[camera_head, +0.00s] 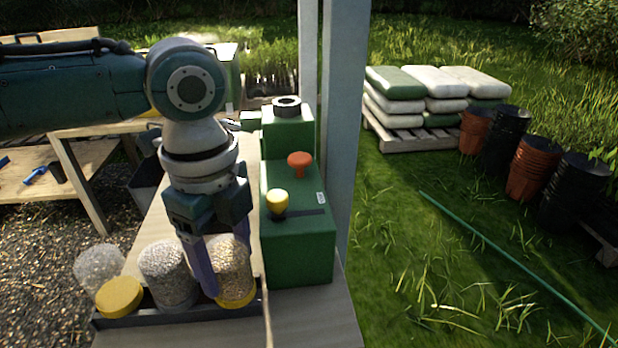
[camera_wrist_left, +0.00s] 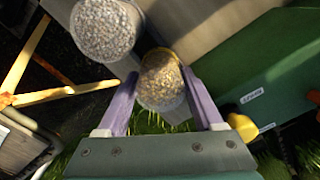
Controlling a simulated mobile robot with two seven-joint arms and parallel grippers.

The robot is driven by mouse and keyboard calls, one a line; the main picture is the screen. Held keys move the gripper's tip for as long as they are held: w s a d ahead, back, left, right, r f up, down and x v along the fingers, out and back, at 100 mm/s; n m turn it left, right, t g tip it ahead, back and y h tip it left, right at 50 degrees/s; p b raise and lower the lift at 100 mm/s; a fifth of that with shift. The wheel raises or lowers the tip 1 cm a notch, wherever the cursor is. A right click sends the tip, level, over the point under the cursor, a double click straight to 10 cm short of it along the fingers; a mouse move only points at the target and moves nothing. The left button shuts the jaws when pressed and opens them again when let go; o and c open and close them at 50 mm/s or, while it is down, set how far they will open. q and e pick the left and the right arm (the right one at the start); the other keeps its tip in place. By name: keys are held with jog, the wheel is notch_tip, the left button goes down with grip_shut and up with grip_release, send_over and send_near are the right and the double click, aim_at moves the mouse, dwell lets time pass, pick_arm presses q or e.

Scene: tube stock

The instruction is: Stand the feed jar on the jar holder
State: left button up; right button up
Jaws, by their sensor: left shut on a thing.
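The jar of tan grain (camera_head: 232,262), with a yellow lid at its bottom, stands at the right end of a dark tray (camera_head: 190,310). My left gripper (camera_head: 218,278) reaches down from above and is shut on this jar. In the left wrist view the jar (camera_wrist_left: 160,84) sits between the two purple fingers. The black ring (camera_head: 287,104) on top of the green machine (camera_head: 300,235) looks like the jar holder, and it is empty. A jar of grey grain (camera_head: 168,272) stands beside the held jar. My right gripper is in neither view.
A clear jar (camera_head: 99,265) and a yellow lid (camera_head: 119,297) are at the tray's left end. The machine carries an orange knob (camera_head: 299,160) and a yellow knob (camera_head: 277,203). A grey post (camera_head: 345,120) rises close behind it. The bench between the tray and the back is clear.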

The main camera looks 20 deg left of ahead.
pick_arm(q)
jog(key=o, duration=1.5)
jog(key=shift+o, duration=0.2)
notch_tip(320, 180, up, 10)
jog(key=shift+f+p, duration=0.1)
jog(key=shift+p, duration=0.85)
